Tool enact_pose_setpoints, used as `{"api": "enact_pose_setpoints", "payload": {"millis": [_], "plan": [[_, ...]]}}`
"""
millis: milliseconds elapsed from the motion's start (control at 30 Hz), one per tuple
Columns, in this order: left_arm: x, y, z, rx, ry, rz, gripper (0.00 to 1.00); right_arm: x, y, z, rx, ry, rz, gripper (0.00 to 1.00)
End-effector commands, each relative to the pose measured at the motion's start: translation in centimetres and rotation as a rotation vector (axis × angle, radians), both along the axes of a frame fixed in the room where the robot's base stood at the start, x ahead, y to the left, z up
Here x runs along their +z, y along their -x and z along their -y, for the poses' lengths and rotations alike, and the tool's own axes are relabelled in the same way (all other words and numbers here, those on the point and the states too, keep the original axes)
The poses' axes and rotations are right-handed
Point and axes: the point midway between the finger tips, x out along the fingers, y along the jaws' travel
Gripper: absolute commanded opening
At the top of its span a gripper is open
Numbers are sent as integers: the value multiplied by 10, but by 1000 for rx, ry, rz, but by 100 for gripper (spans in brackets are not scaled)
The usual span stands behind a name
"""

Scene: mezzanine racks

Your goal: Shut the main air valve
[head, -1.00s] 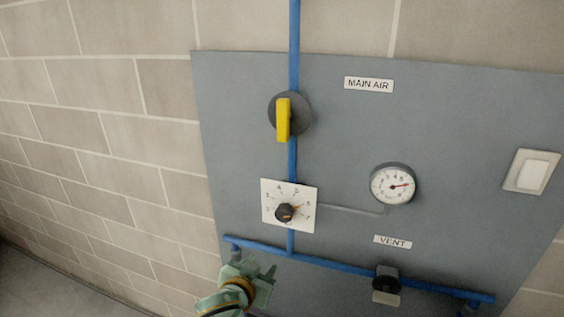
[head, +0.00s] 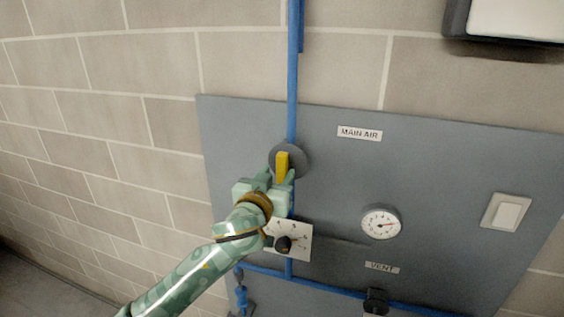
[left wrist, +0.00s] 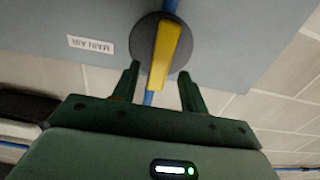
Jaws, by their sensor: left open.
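The main air valve has a yellow lever handle (head: 282,164) on a dark round body (head: 299,157), set on the vertical blue pipe. The handle lies along the pipe. My left gripper (head: 280,180) is open just below the valve, with a finger on each side of the handle's lower part in the head view. In the left wrist view the yellow handle (left wrist: 164,54) shows between and beyond the two open fingertips (left wrist: 161,80). I cannot tell whether the fingers touch it. A "MAIN AIR" label (head: 360,133) is at the upper right of the valve. My right gripper is not in view.
The grey panel (head: 420,165) also carries a gauge (head: 381,223), a dial with a black knob (head: 284,244) partly behind my left gripper, a vent valve (head: 376,300) and a white switch (head: 506,212). Bare block wall lies to the left.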

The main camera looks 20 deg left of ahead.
Motion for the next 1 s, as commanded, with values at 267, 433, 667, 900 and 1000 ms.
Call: {"api": "enact_pose_setpoints", "payload": {"millis": [267,433,667,900,1000], "plan": [[1,-38,2,0,-1,-1,44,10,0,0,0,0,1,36],[0,-43,2,-1,0,0,44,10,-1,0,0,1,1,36],[0,-42,2,-1,0,0,27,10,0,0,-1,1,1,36],[0,-42,2,-1,-1,-1,0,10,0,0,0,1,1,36],[-1,-42,2,-1,-8,-1,0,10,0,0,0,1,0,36]]}}
